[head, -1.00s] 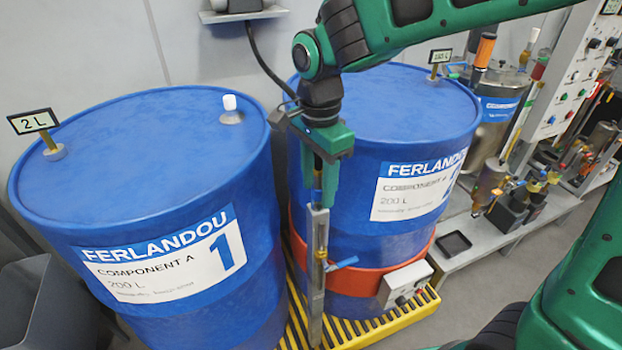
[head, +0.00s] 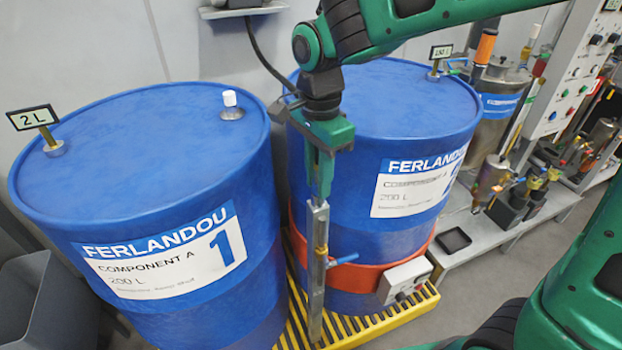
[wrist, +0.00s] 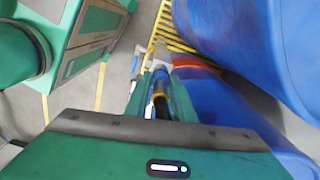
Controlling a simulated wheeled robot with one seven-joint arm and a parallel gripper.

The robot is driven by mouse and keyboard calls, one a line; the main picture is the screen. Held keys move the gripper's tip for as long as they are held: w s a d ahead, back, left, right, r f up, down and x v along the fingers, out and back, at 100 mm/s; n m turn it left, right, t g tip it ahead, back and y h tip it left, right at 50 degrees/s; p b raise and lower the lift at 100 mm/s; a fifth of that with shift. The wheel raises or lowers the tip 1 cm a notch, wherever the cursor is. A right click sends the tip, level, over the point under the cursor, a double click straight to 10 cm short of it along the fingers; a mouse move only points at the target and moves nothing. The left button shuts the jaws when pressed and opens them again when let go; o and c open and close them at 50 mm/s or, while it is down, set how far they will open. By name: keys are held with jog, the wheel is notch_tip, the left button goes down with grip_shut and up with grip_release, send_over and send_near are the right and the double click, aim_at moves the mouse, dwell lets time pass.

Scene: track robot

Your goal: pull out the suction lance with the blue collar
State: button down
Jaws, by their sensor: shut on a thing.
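My gripper (head: 319,190) points down and is shut on the top of a slim metal lance (head: 318,235). The lance hangs upright outside the drums, in front of the gap between them. Its lower end shows against the yellow grating. A small blue lever (head: 342,259) sticks out to the right of the lance. In the wrist view, a blue part (wrist: 161,90), apparently the collar, sits between my fingers (wrist: 158,85). The fingers mostly hide it in the head view.
A blue drum marked 1 (head: 160,210) stands at left with a white cap (head: 230,100) and a "2 L" sign (head: 34,117). A second blue drum (head: 400,100) with an orange band (head: 355,277) and control box (head: 405,279) stands close behind the lance. Yellow grating (head: 375,328) lies below.

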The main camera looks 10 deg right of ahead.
jog(key=shift+r, duration=0.15)
jog(key=shift+r, duration=2.4)
